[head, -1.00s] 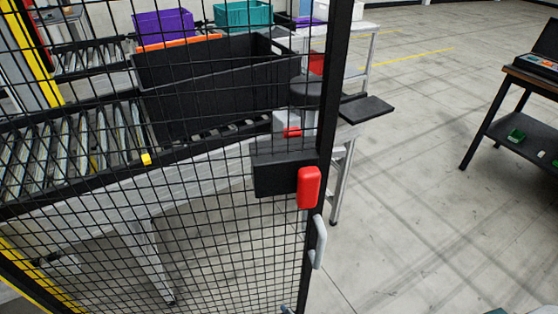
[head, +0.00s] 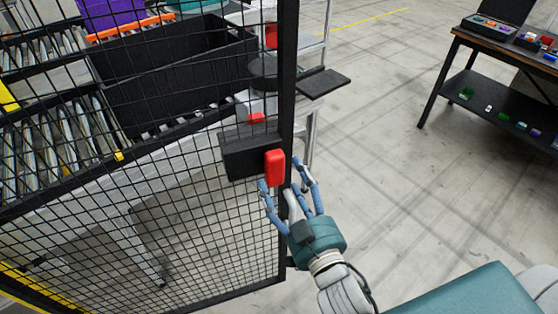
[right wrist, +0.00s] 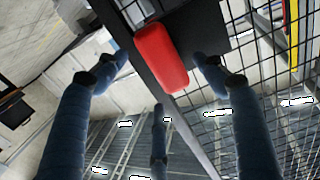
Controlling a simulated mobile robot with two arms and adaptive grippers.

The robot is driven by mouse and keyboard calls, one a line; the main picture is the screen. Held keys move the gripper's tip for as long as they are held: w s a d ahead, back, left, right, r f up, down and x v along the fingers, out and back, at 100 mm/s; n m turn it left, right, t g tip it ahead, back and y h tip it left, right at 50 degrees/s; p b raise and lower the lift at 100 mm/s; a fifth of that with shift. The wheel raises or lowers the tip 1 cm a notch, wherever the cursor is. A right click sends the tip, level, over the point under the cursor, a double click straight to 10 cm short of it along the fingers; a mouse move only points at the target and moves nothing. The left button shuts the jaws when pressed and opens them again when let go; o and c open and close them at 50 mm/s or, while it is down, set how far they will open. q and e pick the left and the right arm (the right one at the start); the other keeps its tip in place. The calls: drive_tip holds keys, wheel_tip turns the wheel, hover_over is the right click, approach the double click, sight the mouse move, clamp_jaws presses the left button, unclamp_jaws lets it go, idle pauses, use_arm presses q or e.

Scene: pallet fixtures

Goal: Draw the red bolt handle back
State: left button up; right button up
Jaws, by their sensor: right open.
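The red bolt handle (head: 274,168) is an upright rounded block on a black bolt box (head: 242,155), at the edge of the black mesh gate (head: 289,90). It also shows in the right wrist view (right wrist: 162,57), near the top middle. My right gripper (head: 286,182) is open just below the handle, with blue fingers spread. In the right wrist view its fingers (right wrist: 160,65) lie on either side of the handle, seemingly without gripping it. Whether any finger touches it, I cannot tell. My left gripper is not in view.
Behind the mesh are a roller conveyor (head: 50,140) and a large black crate (head: 170,105). A dark workbench (head: 470,85) stands at the right. The floor between is clear.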

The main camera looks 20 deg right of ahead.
sight(281, 172)
drive_tip(key=w+p, duration=0.1)
drive_tip(key=w, duration=0.4)
drive_tip(key=shift+w, duration=0.1)
